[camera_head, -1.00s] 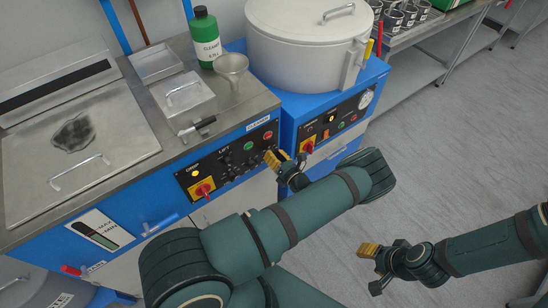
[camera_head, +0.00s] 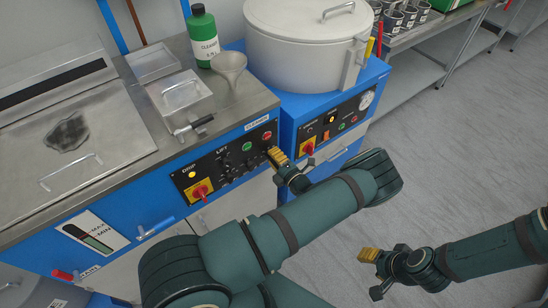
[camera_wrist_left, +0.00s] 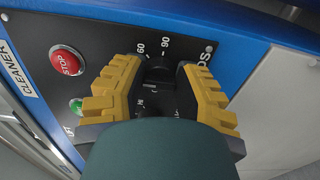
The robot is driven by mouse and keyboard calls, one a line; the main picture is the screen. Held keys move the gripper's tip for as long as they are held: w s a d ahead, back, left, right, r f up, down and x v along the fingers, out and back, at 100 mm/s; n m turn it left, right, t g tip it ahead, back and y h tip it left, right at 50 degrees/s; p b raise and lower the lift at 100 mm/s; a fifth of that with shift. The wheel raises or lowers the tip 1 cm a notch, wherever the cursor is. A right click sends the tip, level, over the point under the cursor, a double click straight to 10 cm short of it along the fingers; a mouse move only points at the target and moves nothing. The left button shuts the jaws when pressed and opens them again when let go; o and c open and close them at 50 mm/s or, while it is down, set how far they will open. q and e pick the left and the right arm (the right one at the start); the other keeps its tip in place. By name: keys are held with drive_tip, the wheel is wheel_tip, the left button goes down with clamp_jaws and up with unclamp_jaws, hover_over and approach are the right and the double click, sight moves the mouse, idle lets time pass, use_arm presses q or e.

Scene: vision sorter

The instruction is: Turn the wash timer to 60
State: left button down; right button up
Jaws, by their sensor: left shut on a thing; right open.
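The wash timer is a black knob (camera_wrist_left: 160,75) on the cleaner's black panel, with the marks 60 and 90 beside it in the left wrist view. My left gripper (camera_wrist_left: 158,82) has its yellow fingers on either side of this knob and is shut on it. Much of the dial is hidden behind the fingers and wrist, so the knob's setting cannot be read. In the head view my left gripper (camera_head: 275,156) is at the panel's right end, covering the knob. My right gripper (camera_head: 370,270) is open and empty above the floor at the lower right.
A red STOP button (camera_wrist_left: 67,61) and a green button (camera_wrist_left: 76,106) sit close to the left gripper. A red-and-yellow switch (camera_head: 200,190) is on the panel's left. A funnel (camera_head: 229,68) and green bottle (camera_head: 203,35) stand on top. The floor at right is clear.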

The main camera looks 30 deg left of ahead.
use_arm(q)
drive_tip(key=m, duration=0.4)
drive_tip(key=shift+a+m+b, duration=0.1)
drive_tip(key=shift+m+b, duration=0.2)
drive_tip(key=m, duration=0.4)
drive_tip(key=shift+f, duration=0.1)
drive_tip(key=shift+m, duration=0.3)
drive_tip(key=c, duration=0.6)
unclamp_jaws()
drive_tip(key=shift+c, duration=0.2)
drive_tip(key=v, duration=1.2)
drive_tip(key=shift+s+f, duration=0.1)
